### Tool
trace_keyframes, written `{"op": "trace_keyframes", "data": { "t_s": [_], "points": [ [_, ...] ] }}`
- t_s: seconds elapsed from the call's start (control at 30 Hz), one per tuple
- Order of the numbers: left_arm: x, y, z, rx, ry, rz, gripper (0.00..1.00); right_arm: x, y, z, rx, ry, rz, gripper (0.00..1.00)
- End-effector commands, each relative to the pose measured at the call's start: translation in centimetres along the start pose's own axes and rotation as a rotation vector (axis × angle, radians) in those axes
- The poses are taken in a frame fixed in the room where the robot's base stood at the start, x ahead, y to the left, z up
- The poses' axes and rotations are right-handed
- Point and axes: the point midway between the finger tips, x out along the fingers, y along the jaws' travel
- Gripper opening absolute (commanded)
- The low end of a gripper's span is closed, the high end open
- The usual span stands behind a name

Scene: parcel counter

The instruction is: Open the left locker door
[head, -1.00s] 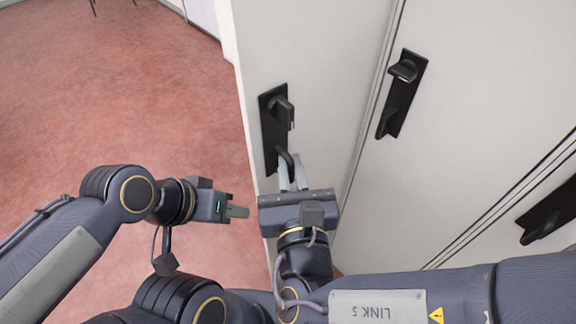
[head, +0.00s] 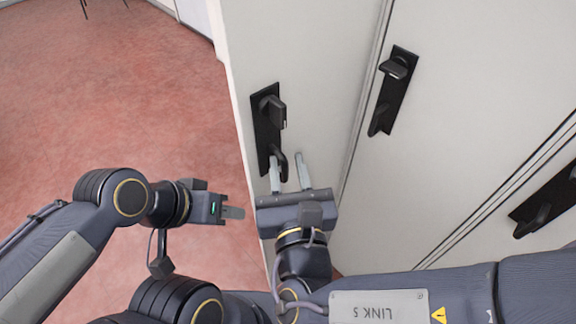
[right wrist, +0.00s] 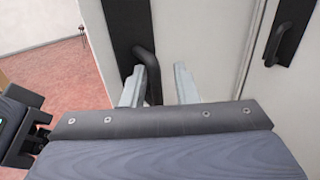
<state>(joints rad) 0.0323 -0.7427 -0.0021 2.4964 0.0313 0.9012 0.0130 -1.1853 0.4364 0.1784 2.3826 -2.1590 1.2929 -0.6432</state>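The left locker door (head: 311,80) is a pale panel that looks flush with its neighbour. On its left side is a black handle plate (head: 262,135) with a knob (head: 276,112) above and a curved pull (head: 282,162) below. The pull also shows in the right wrist view (right wrist: 153,68). My right gripper (head: 288,166) is open at the pull. The pull lies between its fingers, close to the left finger and well clear of the right one. My left gripper (head: 233,212) hangs left of the door, away from the handle, seen side-on, so its opening cannot be judged.
A second locker door with a black handle (head: 392,92) stands to the right, beyond a narrow seam. A further handle (head: 548,205) is at the right edge. Open reddish floor (head: 140,100) lies to the left of the lockers.

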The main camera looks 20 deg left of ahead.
Motion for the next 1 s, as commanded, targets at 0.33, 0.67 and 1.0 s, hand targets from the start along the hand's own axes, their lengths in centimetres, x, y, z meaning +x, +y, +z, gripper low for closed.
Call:
{"op": "trace_keyframes", "data": {
  "t_s": [0.33, 0.67, 1.0],
  "points": [
    [0.0, 0.0, 0.0, 0.000, 0.000, 0.000, 0.36, -5.1, 0.1, 0.1, 0.000, -0.002, 0.005, 0.27],
    [0.0, 0.0, 0.0, 0.000, 0.000, 0.000, 0.36, -7.7, 0.0, 0.0, 0.000, -0.001, -0.001, 0.27],
    [0.0, 0.0, 0.0, 0.000, 0.000, 0.000, 0.36, -7.7, 0.0, 0.0, 0.000, -0.001, -0.001, 0.27]
  ]
}}
